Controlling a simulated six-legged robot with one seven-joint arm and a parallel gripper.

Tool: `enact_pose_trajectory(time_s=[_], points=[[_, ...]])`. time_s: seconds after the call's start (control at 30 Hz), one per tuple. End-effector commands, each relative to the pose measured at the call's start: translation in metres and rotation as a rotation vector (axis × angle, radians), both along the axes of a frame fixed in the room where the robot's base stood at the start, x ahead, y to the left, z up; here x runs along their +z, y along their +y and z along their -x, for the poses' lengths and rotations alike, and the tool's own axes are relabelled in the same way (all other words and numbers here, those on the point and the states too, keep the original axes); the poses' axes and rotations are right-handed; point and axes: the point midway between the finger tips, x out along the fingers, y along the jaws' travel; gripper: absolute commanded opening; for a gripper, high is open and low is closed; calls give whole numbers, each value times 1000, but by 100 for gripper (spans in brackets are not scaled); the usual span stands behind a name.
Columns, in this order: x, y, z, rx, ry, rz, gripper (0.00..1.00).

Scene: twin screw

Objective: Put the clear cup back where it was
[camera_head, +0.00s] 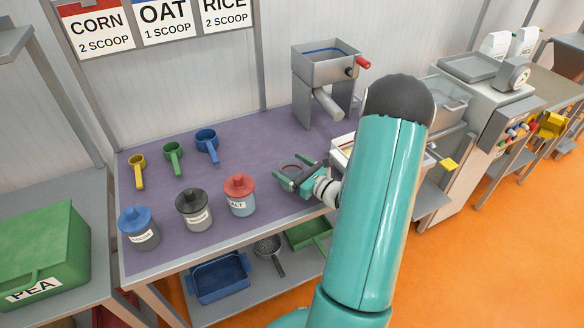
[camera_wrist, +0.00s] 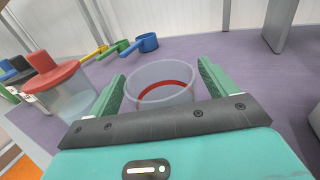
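The clear cup (camera_wrist: 160,88) has a red band and stands upright between the two green fingers of my gripper (camera_wrist: 162,78) in the wrist view. The fingers are spread about as wide as the cup, one on each side. I cannot tell whether they touch it. In the head view, my gripper (camera_head: 300,179) is low over the front right part of the purple table mat, with the cup (camera_head: 291,167) mostly hidden between its fingers. Whether the cup's base rests on the mat is hidden.
A red-lidded jar (camera_head: 240,195) stands left of my gripper, beside a black-lidded (camera_head: 194,210) and a blue-lidded jar (camera_head: 139,228). Yellow (camera_head: 138,171), green (camera_head: 173,157) and blue (camera_head: 207,145) scoops lie behind. A grey hopper (camera_head: 325,75) stands at the back. The mat's middle (camera_head: 250,150) is clear.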

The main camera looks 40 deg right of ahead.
Motion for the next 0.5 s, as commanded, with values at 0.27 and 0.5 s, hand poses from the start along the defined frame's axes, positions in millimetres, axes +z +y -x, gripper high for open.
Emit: enact_pose_trajectory(time_s=[0.27,0.5], points=[[4,-1,2,-1,0,1,84],[3,-6,43,-4,1,0,84]])
